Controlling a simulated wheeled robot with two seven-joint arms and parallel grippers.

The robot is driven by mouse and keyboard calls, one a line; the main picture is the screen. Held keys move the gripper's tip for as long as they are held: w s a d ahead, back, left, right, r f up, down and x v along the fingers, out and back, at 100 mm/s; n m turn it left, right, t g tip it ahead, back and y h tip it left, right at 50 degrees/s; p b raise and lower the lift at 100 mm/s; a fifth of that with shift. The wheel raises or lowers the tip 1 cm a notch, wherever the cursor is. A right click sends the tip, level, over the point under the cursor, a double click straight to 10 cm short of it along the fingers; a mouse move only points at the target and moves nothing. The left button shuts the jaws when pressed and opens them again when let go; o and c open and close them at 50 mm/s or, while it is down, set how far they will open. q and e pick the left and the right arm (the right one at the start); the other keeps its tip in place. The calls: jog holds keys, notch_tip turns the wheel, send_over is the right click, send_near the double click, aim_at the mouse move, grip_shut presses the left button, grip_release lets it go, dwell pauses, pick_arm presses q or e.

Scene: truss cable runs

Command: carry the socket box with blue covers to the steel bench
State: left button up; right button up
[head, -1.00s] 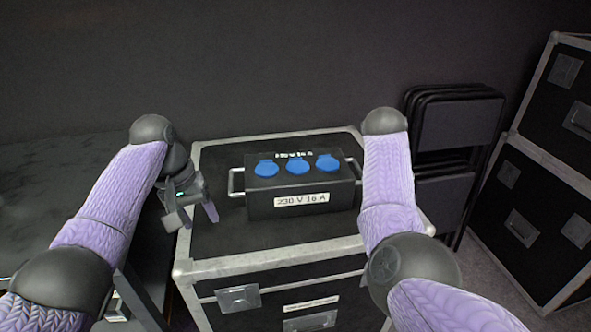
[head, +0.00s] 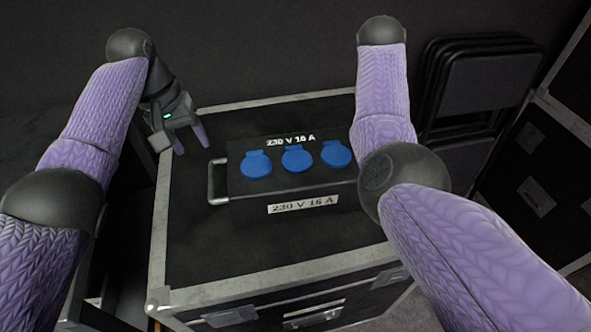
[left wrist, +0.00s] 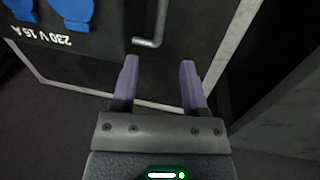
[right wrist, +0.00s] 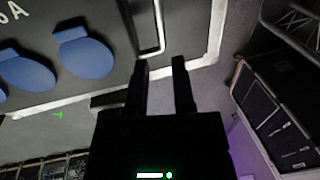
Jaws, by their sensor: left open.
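The black socket box (head: 290,190) with three blue covers and a "230 V 16 A" label sits on the lid of a flight case. Its left-hand handle (head: 216,182) is a grey metal bar; my right arm hides the other end in the head view. My left gripper (head: 191,145) is open and empty, above the case lid, left of and behind that handle. In the left wrist view its fingers (left wrist: 160,75) point towards a handle (left wrist: 150,40), apart from it. My right gripper (right wrist: 161,68) is open, its fingertips close to the other handle (right wrist: 158,30); contact is unclear. I cannot identify the steel bench.
The flight case (head: 190,240) has pale metal edges and stands under the box. Folded black chairs (head: 480,75) lean behind it at the right. More flight cases (head: 540,170) stand at the far right. A dark surface (head: 30,140) lies at the left.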

aim_at(210, 171)
pick_arm(q)
jog(key=f, duration=0.3)
jog(key=d+f, duration=0.1)
jog(key=f, duration=0.2)
jog(key=d+f, duration=0.1)
jog(key=f, duration=0.2)
jog(key=shift+w+f, duration=0.1)
jog(key=shift+f, duration=0.1)
pick_arm(e)
jog(key=f, duration=0.3)
jog(key=d+f, duration=0.1)
jog(key=f, duration=0.2)
jog(key=d+f, duration=0.1)
jog(key=f, duration=0.2)
jog(key=shift+w+f, duration=0.1)
jog(key=shift+f, duration=0.1)
pick_arm(q)
jog(key=c, duration=0.4)
pick_arm(e)
jog(key=c, duration=0.4)
pick_arm(q)
grip_shut()
pick_arm(e)
grip_shut()
pick_arm(q)
jog(key=shift+r, duration=0.1)
